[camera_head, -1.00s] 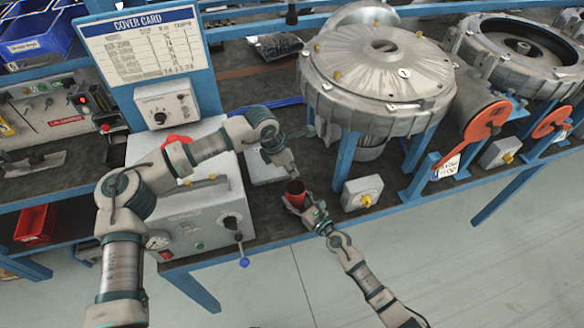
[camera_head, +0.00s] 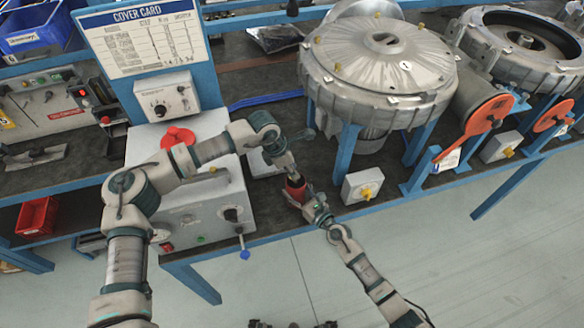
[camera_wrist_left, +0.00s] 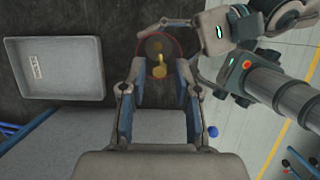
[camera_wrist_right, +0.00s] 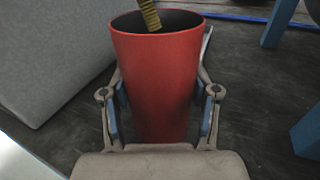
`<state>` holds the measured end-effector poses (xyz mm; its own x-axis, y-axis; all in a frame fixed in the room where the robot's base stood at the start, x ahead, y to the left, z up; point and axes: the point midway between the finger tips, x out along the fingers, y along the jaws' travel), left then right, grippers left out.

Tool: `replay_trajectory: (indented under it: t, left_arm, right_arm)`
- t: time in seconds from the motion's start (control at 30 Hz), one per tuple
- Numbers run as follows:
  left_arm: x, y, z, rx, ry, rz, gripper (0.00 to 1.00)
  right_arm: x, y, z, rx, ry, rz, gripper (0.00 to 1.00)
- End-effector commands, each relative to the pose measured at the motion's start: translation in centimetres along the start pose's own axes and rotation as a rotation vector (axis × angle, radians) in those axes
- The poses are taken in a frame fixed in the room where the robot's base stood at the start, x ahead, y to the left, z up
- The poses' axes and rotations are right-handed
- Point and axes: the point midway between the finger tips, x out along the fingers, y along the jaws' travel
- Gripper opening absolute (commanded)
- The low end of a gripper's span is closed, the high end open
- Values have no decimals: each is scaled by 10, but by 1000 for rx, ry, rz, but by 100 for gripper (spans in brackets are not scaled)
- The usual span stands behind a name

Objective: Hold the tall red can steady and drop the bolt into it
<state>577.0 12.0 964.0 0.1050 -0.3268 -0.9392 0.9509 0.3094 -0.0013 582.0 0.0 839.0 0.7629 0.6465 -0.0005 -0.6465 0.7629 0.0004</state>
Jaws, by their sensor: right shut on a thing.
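The tall red can (camera_head: 296,194) stands upright on the dark bench, and its open mouth shows in the left wrist view (camera_wrist_left: 180,42). My right gripper (camera_wrist_right: 160,88) is shut around the can's sides. My left gripper (camera_wrist_left: 162,72) is above the can's mouth, with its fingers apart. The yellow bolt (camera_wrist_left: 159,63) shows between and beyond these fingers, with a gap on each side, over the mouth. In the right wrist view the ridged bolt (camera_wrist_right: 149,15) is tilted, its lower end at the can's opening. Its upper end is out of that frame.
A grey tray (camera_wrist_left: 55,92) lies left of the can in the left wrist view. A grey control box (camera_head: 190,218) stands left of the can, and a small box with a yellow knob (camera_head: 362,187) stands to its right. The large blower housing (camera_head: 375,60) is behind.

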Motion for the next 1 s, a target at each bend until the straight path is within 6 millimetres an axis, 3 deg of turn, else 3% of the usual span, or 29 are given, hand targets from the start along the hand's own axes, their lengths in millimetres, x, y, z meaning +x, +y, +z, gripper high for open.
replay_trajectory:
  t: [0.3, 0.43, 0.8, 1.0]
  left_arm:
    - [-1, 0, 0, 0, 0, 0, 45]
    - [-11, 1, 0, -1, -1, 1, 45]
    - [-88, 1, 0, 0, -2, 2, 45]
    - [-114, 2, 0, -1, 0, 0, 45]
  right_arm:
    - [0, 0, 0, 0, 0, -1, 25]
    - [0, 0, 0, 0, 0, -1, 25]
    - [0, 0, 0, 0, 0, -1, 25]
    - [0, 0, 0, 0, 0, -1, 25]
